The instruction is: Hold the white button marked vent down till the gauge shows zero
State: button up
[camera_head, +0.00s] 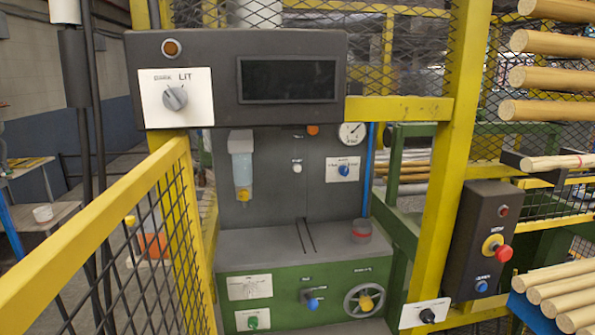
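A small white round button (297,168) sits on the dark grey upright panel (265,205) of the green machine, with a tiny label above it too small to read. A round white gauge (352,133) is at the panel's upper right; its needle is visible, but the reading is too small to tell. My gripper is not in view, and nothing is seen touching the button.
A yellow mesh guard (95,255) is at the left and a yellow post (447,150) at the right. A dark box (235,78) with a dial overhangs the opening. A blue knob (343,170), clear bowl (242,165) and red stop button (502,252) are nearby.

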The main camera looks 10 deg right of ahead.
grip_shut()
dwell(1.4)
